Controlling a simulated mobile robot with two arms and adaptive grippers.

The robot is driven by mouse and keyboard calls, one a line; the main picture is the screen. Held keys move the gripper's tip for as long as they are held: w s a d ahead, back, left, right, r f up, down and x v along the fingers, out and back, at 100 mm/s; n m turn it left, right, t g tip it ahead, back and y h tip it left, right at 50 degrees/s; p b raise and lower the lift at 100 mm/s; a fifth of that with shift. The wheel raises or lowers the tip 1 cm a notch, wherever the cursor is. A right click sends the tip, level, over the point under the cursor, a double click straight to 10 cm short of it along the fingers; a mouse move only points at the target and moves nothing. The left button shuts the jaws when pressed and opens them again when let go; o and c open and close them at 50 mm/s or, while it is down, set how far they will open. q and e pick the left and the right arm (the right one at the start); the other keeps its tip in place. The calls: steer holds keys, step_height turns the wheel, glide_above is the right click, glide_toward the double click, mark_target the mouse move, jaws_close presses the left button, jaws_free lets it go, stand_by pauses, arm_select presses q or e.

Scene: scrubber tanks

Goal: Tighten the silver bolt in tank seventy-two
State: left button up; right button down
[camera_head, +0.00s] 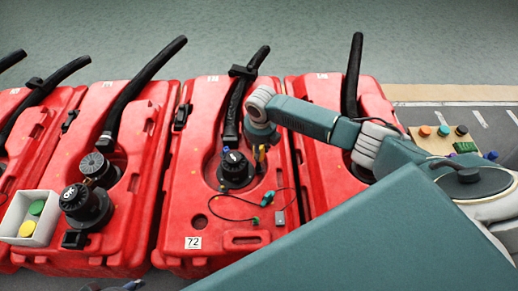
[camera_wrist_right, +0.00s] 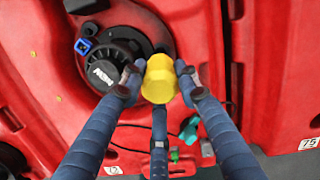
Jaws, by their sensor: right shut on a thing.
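Tank seventy-two (camera_head: 173,222) is a red tank in the middle of the head view, with a "72" label (camera_head: 194,242) low on its front. My right gripper (camera_head: 262,150) is over it, just right of its black round cap (camera_head: 236,168). In the right wrist view, my right gripper (camera_wrist_right: 159,78) is shut on a yellow faceted piece (camera_wrist_right: 158,84), beside the black cap (camera_wrist_right: 103,72). I cannot make out a silver bolt; the gripper and yellow piece cover that spot. Dark bits at the bottom edge of the head view may be my left gripper (camera_head: 130,285), mostly cut off.
More red tanks stand close on both sides, with black hoses and caps. A white box (camera_head: 30,218) with green and yellow round pieces sits at left. A tray of coloured knobs (camera_head: 440,140) is at right. Thin cables (camera_head: 240,200) lie on tank seventy-two.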

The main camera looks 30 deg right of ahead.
arm_select(q)
steer(key=shift+r, duration=0.2)
arm_select(e)
steer(key=shift+s+f, duration=0.1)
steer(key=shift+f, duration=0.35)
stand_by(1.7)
arm_select(q)
steer(key=shift+w+p, duration=0.1)
steer(key=shift+p, duration=0.2)
arm_select(e)
steer(key=shift+r, duration=0.15)
steer(key=shift+r+p, duration=1.2)
steer(key=shift+r, duration=0.05)
steer(key=shift+r+p, duration=0.55)
arm_select(q)
step_height(320, 180, down, 17)
steer(key=g+p, duration=0.1)
steer(key=shift+s+d, duration=0.15)
steer(key=shift+s, duration=0.1)
arm_select(e)
steer(key=shift+r, duration=0.65)
